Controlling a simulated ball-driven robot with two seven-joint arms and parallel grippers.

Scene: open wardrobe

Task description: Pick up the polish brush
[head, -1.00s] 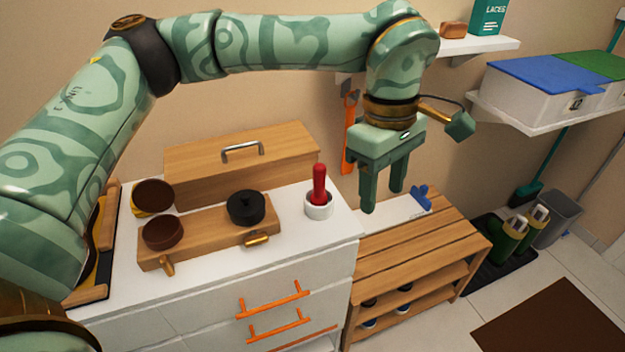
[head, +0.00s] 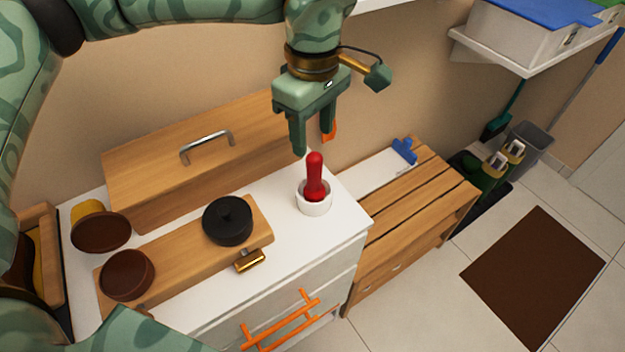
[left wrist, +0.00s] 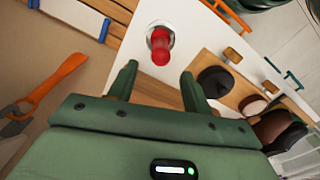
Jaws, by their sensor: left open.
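The polish brush appears to be the red-handled thing (head: 315,178) standing upright in a small white cup (head: 314,204) on the white dresser top. Its lower end is hidden in the cup. My left gripper (head: 313,146) is open and empty, pointing down above and slightly behind the red handle. In the left wrist view the red handle (left wrist: 160,47) shows beyond the gap between the open fingers (left wrist: 158,72), apart from both. My right gripper is not in view.
A wooden box (head: 190,165) with a metal handle stands behind. A slatted bench (head: 420,200) is at the right. An orange tool (left wrist: 45,88) hangs on the wall.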

